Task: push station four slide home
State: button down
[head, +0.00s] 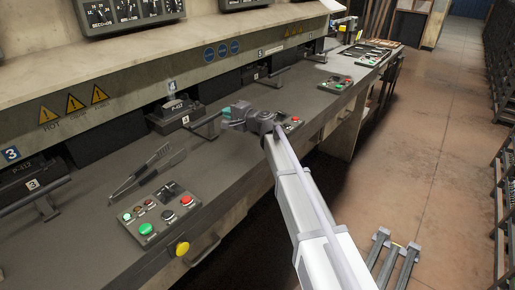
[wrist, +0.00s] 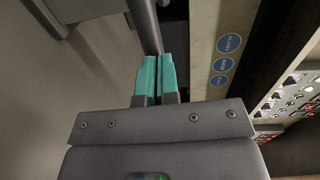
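The station four slide (head: 173,113) is a dark block with a white "4" plate, sitting under the ledge in the head view. Its grey handle bar (head: 206,122) sticks out toward the bench front and also shows in the wrist view (wrist: 146,25). My gripper (head: 228,113) is low over the bench at the outer end of that bar. In the wrist view, its teal fingers (wrist: 158,62) are together with nothing visible between them. The fingertips are at or very near the bar's end; I cannot tell whether they touch.
A control box (head: 160,213) with green, red and black buttons and a pair of tongs (head: 147,171) lie left of my arm. The station three handle (head: 37,196) is farther left. Another button box (head: 290,124) is just right of my gripper. The ledge (head: 120,70) overhangs the slides.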

jog(key=shift+r+x, duration=0.2)
jog(key=shift+x, duration=1.65)
jog(key=shift+r+x, duration=0.2)
jog(key=shift+x, duration=1.7)
jog(key=s+d+n+g+p, duration=0.1)
jog(key=s+d, duration=0.1)
jog(key=s, duration=0.2)
jog(key=s+d+n+g+p, duration=0.1)
jog(key=s+d, duration=0.2)
jog(key=s, duration=0.2)
jog(key=s+d+n+p, duration=0.1)
jog(key=s+d, duration=0.2)
jog(key=s, duration=0.1)
jog(key=shift+s+f+g+h, duration=0.3)
jog(key=shift+s+g+h, duration=0.05)
jog(key=shift+g+h, duration=0.05)
jog(key=s+d+f+n+g+h+p, duration=0.1)
jog(key=s+d+h, duration=0.3)
jog(key=s, duration=0.6)
jog(key=s+d+f+n+g+h+p, duration=0.2)
jog(key=s+d+f+g+h+p, duration=0.1)
jog(key=s+d, duration=0.6)
jog(key=s+d+f+n+g+h+p, duration=0.1)
jog(key=s+d+g+h, duration=0.3)
jog(key=s, duration=0.9)
jog(key=d+f+n, duration=0.1)
jog(key=d, duration=0.1)
jog(key=shift+d+h+p, duration=0.25)
jog(key=shift+h+p, duration=0.05)
jog(key=shift+p, duration=0.1)
